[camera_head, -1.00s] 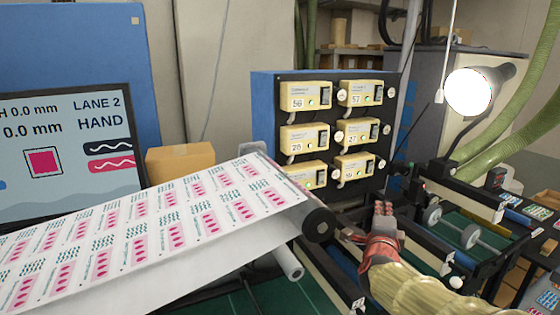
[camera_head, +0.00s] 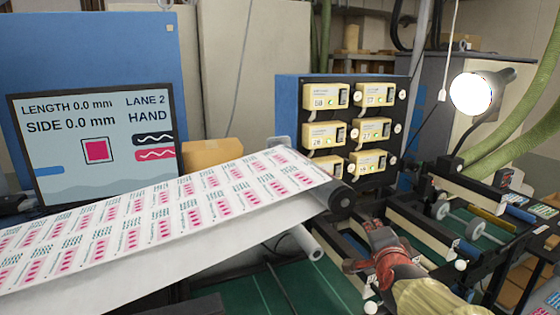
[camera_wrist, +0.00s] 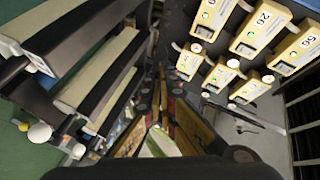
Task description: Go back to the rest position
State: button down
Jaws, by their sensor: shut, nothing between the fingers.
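My gripper (camera_head: 372,228) is at the lower right of the head view, beside the dark end of the roller that carries the printed web. It is shut and empty. In the wrist view the gripper's dark fingers (camera_wrist: 162,85) come together at the middle, between rollers on the left and the yellow control units on the right. No object shows between the fingertips.
The printed label web (camera_head: 150,215) slopes up across the left and middle. A screen (camera_head: 95,140) stands behind it. A panel of yellow control units (camera_head: 324,134) stands at the back. A lit lamp (camera_head: 475,92) and machine rollers (camera_head: 440,210) are at the right.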

jog(key=s+a+f+n+g+y, duration=0.2)
jog(key=s+a+f+n, duration=0.15)
jog(key=s, duration=0.35)
jog(key=s+a+f+n+g+y, duration=0.1)
jog(key=s+a+f+n+g, duration=0.15)
jog(key=s+n, duration=0.35)
jog(key=s+d+f+n+g, duration=0.1)
jog(key=s+f+n+g, duration=0.15)
jog(key=s, duration=0.65)
jog(key=s+d+f+n+g, duration=0.1)
jog(key=s+f+n+g, duration=0.2)
jog(key=s, duration=0.6)
notch_tip(320, 180, down, 14)
jog(key=b, duration=1.2)
jog(key=shift+s+r+t+h+b, duration=0.15)
jog(key=shift+s+t+h+b, duration=0.15)
jog(key=shift+s+h, duration=0.1)
jog(key=c, duration=2.6)
grip_release()
jog(key=shift+r, duration=0.1)
